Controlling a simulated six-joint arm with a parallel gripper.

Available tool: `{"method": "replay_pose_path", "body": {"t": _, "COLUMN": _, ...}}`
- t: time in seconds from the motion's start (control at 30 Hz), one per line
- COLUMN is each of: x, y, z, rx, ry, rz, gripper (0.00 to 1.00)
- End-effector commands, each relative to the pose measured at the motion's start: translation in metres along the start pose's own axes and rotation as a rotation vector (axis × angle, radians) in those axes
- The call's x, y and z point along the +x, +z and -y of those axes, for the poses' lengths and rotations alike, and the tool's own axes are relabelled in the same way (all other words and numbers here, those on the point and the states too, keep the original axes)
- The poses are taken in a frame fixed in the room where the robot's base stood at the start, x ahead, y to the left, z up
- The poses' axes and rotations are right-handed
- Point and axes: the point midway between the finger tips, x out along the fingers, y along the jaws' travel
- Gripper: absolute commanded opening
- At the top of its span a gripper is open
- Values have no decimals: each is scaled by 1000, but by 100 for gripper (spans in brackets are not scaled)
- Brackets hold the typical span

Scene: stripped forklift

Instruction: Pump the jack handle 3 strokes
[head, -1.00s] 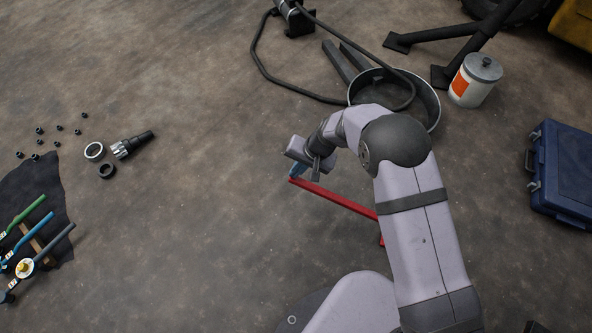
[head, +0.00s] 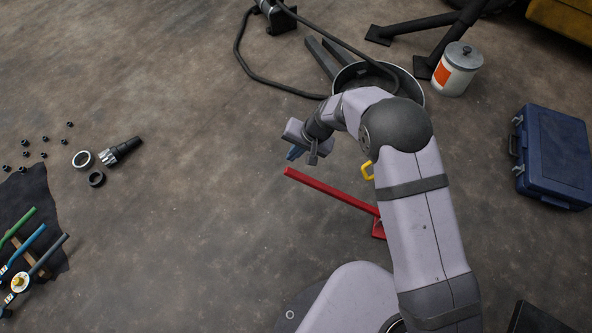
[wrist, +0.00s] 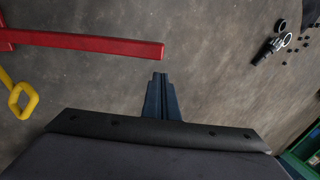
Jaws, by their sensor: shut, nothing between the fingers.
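The red jack handle (head: 330,190) is a long bar sloping from a free end at the upper left down to a red jack part (head: 379,228) partly hidden behind my arm. In the wrist view the handle (wrist: 90,42) reaches in from the left, its free end just left of and beyond my fingertips. My gripper (head: 292,155) is shut and empty, apart from the handle and just past its free end in the head view. The blue fingers of my gripper (wrist: 161,76) are together in the wrist view, with bare floor ahead of them.
A yellow loop (head: 368,171) shows beside my arm. A round pan (head: 418,92), a white canister (head: 456,70) and a blue case (head: 553,155) lie beyond and right. A dark mat (head: 35,190) with tools is at left.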

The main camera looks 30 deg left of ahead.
Motion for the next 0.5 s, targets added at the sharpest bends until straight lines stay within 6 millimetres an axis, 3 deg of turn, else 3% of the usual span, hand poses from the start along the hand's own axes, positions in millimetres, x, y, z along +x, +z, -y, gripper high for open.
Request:
{"method": "replay_pose_path", "body": {"t": 0.03, "x": -32, "y": -16, "z": 4, "rx": 17, "ry": -12, "rz": -31, "gripper": 0}}
{"method": "replay_pose_path", "body": {"t": 0.13, "x": -73, "y": -32, "z": -2, "rx": 53, "ry": -20, "rz": -65, "gripper": 0}}
{"method": "replay_pose_path", "body": {"t": 0.27, "x": -113, "y": -26, "z": -18, "rx": 88, "ry": -12, "rz": -61, "gripper": 0}}
{"method": "replay_pose_path", "body": {"t": 0.5, "x": -101, "y": 30, "z": -45, "rx": 14, "ry": 28, "rz": 54, "gripper": 0}}
